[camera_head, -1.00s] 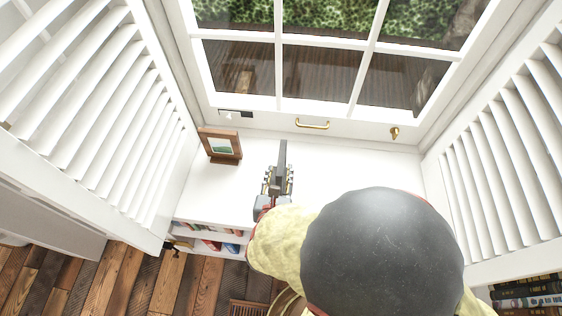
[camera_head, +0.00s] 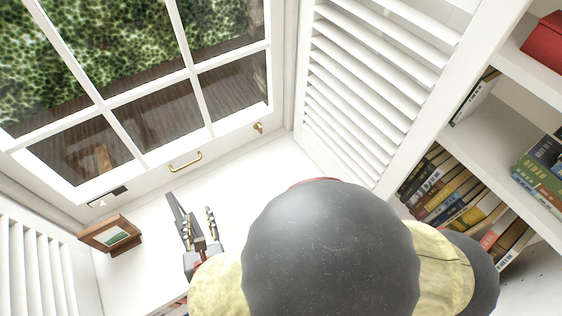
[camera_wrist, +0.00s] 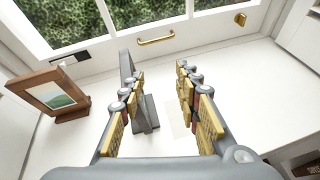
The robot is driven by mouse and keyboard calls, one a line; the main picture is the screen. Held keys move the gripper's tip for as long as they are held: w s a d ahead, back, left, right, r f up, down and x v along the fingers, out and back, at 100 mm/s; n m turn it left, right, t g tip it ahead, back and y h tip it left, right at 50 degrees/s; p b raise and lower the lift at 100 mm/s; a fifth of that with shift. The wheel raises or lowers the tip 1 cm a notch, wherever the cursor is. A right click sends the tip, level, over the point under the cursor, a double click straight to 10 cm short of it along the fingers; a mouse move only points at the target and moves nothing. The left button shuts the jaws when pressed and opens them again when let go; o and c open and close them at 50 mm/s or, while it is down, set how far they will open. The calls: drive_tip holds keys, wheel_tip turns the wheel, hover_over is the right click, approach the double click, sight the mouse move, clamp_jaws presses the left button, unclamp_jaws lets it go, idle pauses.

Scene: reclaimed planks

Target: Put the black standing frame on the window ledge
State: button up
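The black standing frame (camera_head: 178,211) is dark grey and seen nearly edge-on in the head view. In the wrist view the frame (camera_wrist: 127,66) is upright, with its foot (camera_wrist: 149,113) appearing to rest on the white window ledge (camera_wrist: 235,85). My gripper (camera_wrist: 157,72) is open around it. The left finger is close against the frame, and I cannot tell whether they touch. The right finger is clearly apart from it. My gripper (camera_head: 199,216) also shows low over the ledge (camera_head: 250,165) in the head view. My arm hides part of the ledge there.
A brown wooden picture frame (camera_head: 112,234) stands at the left of the ledge. The window with its brass handle (camera_head: 185,162) is behind. White shutters (camera_head: 375,85) and a bookshelf (camera_head: 500,115) are at right. The ledge right of my gripper is clear.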

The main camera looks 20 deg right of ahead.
drive_tip(key=w+d+r+m+g+h, duration=0.1)
drive_tip(key=d+r+m+g+h, duration=0.3)
drive_tip(key=d+m, duration=0.75)
drive_tip(key=w+d+r+m+g+h, duration=0.1)
drive_tip(key=d+r+m+g+h, duration=0.2)
drive_tip(key=d+r+m, duration=0.75)
drive_tip(key=s+d+r+m+y, duration=0.5)
drive_tip(key=s+d+m+y, duration=0.1)
drive_tip(key=m, duration=0.6)
drive_tip(key=shift+s+d+r+m+g, duration=0.2)
drive_tip(key=shift+s+d+m+g, duration=0.2)
drive_tip(key=shift+s+d, duration=0.2)
drive_tip(key=shift+o, duration=0.4)
drive_tip(key=shift+w+a+r+m, duration=0.1)
drive_tip(key=shift+r+m, duration=0.2)
drive_tip(key=shift+r, duration=0.05)
